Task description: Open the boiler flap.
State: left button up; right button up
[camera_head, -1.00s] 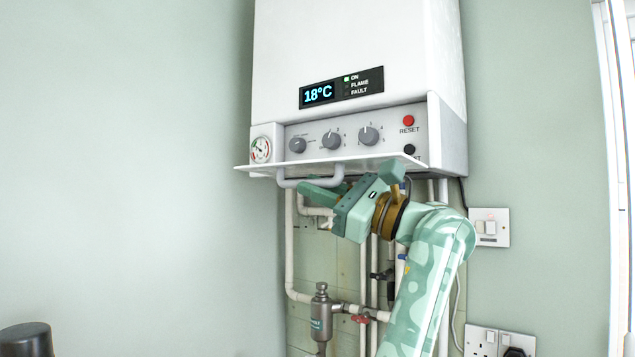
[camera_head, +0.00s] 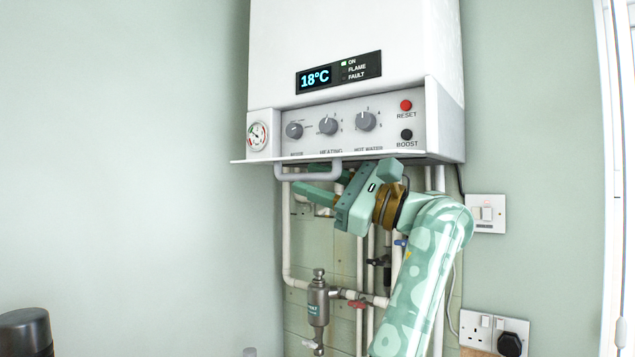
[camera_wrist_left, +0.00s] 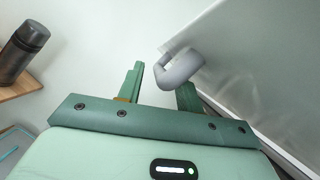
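The white boiler (camera_head: 355,60) hangs on the wall in the head view. Its flap (camera_head: 262,159) is folded down and shows nearly edge-on below the exposed control panel (camera_head: 345,128). The flap's grey handle (camera_head: 308,174) hangs from its underside. My left gripper (camera_head: 301,182) is under the flap, fingers apart, beside the handle. In the left wrist view the handle (camera_wrist_left: 180,68) overlaps the right finger of the open gripper (camera_wrist_left: 160,86); I cannot tell whether they touch. The flap's surface (camera_wrist_left: 245,75) fills the upper right there. My right gripper is not in view.
Pipes and a metal filter (camera_head: 318,305) run below the boiler, close behind my left arm. A switch (camera_head: 486,213) and sockets (camera_head: 493,334) are on the wall at right. A dark bottle (camera_head: 26,332) stands at the lower left. The left wall area is clear.

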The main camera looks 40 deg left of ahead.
pick_arm(q)
jog(key=b+v, duration=0.2)
jog(key=v, duration=1.4)
jog(key=shift+d, duration=0.2)
